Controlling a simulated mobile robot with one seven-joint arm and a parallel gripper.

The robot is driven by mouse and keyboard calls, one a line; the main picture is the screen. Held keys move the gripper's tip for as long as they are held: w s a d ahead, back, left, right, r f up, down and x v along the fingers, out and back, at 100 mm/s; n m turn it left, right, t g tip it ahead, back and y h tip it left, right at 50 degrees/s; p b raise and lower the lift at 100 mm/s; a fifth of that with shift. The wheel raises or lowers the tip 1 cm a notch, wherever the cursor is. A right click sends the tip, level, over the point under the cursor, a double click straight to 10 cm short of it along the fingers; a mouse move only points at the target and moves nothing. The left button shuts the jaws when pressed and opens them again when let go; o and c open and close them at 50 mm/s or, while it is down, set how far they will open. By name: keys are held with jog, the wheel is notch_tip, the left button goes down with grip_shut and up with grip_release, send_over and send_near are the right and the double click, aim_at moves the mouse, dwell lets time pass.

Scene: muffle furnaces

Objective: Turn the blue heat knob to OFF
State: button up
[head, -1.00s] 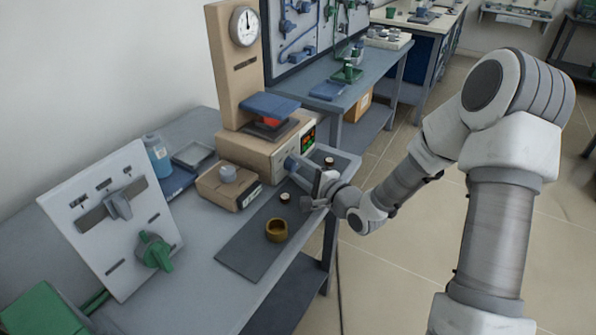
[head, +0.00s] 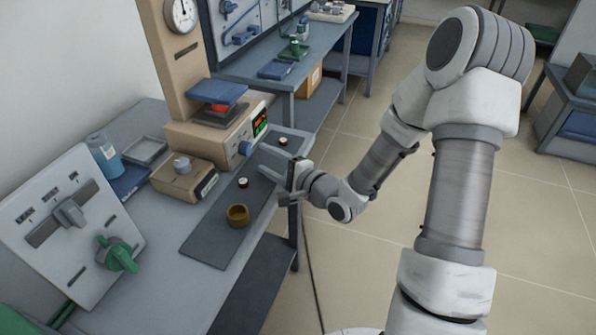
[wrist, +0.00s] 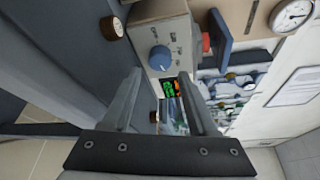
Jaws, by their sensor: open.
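The blue heat knob (head: 245,148) sits on the front panel of the tan furnace (head: 196,140), beside a lit display. In the wrist view the knob (wrist: 161,58) is round and blue, with small marks around it too blurred to read. My gripper (head: 267,162) is open and empty, in front of the panel and apart from the knob. In the wrist view its two fingers (wrist: 160,78) point toward the panel, with the knob just beyond the gap between the tips. I cannot tell the knob's setting.
A brass-coloured cup (head: 238,215) and small dark-and-white pieces (head: 242,183) stand on the dark mat (head: 205,244) below. A tan box with a grey knob (head: 184,178) is left of my gripper. A panel with a green knob (head: 117,254) stands further left. Open floor lies right.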

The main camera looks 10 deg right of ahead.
jog(key=p+v, duration=0.4)
jog(key=v, duration=0.7)
jog(key=shift+s+d, duration=0.2)
jog(key=shift+s, duration=0.15)
jog(key=shift+r, duration=0.1)
